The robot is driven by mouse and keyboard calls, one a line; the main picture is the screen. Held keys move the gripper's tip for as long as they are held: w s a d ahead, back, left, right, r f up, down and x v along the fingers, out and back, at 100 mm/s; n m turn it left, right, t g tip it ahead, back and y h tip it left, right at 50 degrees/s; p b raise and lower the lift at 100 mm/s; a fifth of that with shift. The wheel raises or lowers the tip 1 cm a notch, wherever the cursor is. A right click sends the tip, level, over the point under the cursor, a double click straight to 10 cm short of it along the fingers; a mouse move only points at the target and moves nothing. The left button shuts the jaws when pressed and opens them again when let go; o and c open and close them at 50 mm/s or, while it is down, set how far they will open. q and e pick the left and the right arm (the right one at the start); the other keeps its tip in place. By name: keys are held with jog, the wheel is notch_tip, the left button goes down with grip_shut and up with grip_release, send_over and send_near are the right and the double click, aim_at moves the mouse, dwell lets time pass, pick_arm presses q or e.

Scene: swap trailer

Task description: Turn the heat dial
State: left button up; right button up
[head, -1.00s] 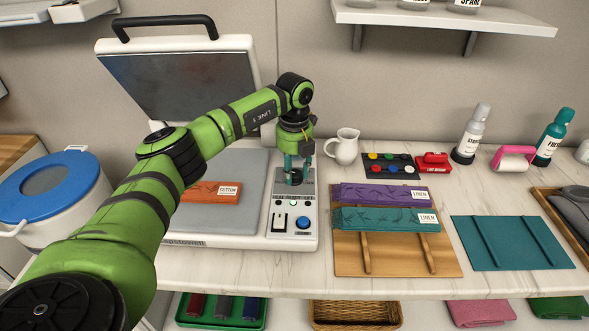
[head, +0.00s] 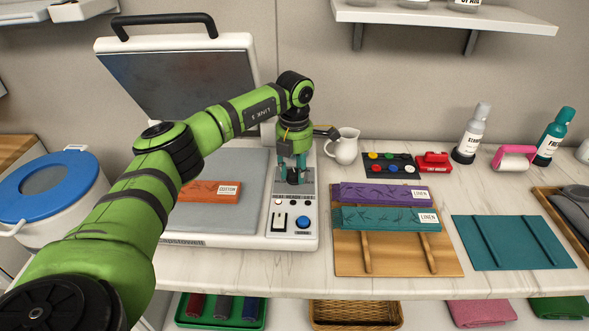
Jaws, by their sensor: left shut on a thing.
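The heat press (head: 190,240) stands at the left of the counter with its lid raised. Its control panel (head: 291,216) is at its right side, with a switch and a blue button at the front. The black heat dial (head: 294,177) sits at the back of this panel. My left gripper (head: 293,178) points down over the dial with its teal fingers shut on it, one on each side. The fingers partly hide the dial, so its pointer cannot be read. My right gripper is not in view.
An orange cloth (head: 209,192) labelled cotton lies on the press bed. A white jug (head: 343,146) stands close right of my left gripper. Purple (head: 385,195) and teal (head: 386,219) linen pieces lie on a wooden board (head: 350,258). The counter's front strip is clear.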

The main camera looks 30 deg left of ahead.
pick_arm(q)
jog(key=m, duration=0.4)
jog(key=shift+s+f, duration=0.1)
jog(key=shift+f, duration=0.05)
jog(key=m, duration=0.4)
jog(key=shift+m+b, duration=0.3)
dwell(0.3)
jog(key=o, duration=1.1)
jog(key=shift+o, duration=0.2)
